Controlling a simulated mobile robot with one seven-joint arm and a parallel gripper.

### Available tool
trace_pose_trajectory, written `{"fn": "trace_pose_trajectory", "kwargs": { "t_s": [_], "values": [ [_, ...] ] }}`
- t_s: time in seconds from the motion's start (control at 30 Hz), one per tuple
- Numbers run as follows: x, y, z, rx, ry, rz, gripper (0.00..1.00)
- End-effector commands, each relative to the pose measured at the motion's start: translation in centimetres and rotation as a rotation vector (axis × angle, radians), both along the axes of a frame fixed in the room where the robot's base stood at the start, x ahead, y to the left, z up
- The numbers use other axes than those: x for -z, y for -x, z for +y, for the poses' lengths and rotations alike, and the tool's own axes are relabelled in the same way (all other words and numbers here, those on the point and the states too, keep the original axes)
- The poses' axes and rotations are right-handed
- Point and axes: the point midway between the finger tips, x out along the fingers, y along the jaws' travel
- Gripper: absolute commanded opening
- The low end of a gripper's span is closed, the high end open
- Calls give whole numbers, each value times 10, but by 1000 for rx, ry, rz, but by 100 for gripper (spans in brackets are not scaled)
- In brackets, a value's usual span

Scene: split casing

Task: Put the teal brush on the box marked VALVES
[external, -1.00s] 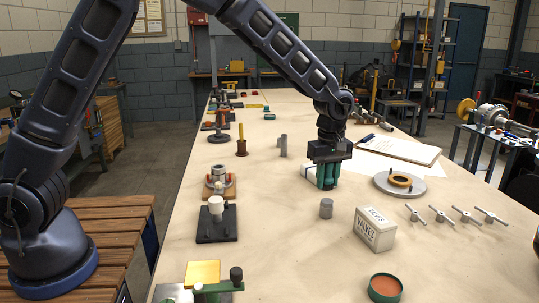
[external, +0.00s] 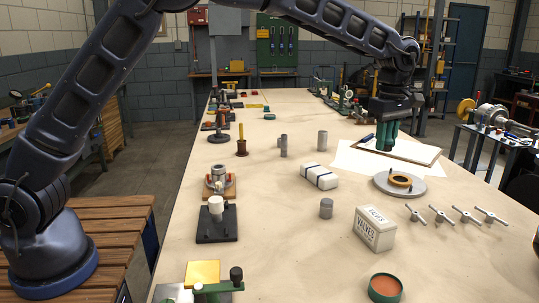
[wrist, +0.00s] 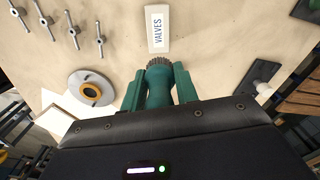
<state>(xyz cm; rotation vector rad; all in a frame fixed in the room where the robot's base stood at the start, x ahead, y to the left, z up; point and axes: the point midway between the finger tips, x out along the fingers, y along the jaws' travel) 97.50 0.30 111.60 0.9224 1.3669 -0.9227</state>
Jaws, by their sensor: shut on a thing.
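The teal brush (wrist: 158,88) is between the two green fingers of my gripper (wrist: 158,92), which is shut on it. Its darker ridged end (wrist: 158,62) points toward the top of the wrist view. In the external view my gripper (external: 386,137) is in the air over the papers and clipboard, and I cannot clearly tell the brush from the fingers there. The cream box marked VALVES (external: 374,231) stands on the near right of the table, apart from my gripper and nearer the camera. It also shows at the top of the wrist view (wrist: 158,30). Its top looks bare.
A white banded block (external: 320,177) and a grey cylinder (external: 326,208) stand left. Several T-handles (external: 441,216) lie right. A round green-rimmed dish (external: 385,287) is near the front.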

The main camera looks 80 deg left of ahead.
Motion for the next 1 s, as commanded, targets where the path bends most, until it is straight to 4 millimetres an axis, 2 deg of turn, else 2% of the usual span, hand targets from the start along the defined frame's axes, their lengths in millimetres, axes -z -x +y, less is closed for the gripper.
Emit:
{"fn": "trace_pose_trajectory", "kwargs": {
  "t_s": [0.07,0.17,0.7,0.83,1.0],
  "values": [
    [-1,-5,-2,-8,0,-1,6],
    [9,-6,-3,-11,0,2,6],
    [122,-5,-3,-11,1,2,6],
    [143,-5,-3,-11,0,1,6],
    [153,-5,-2,-11,0,0,6]
  ]
}}
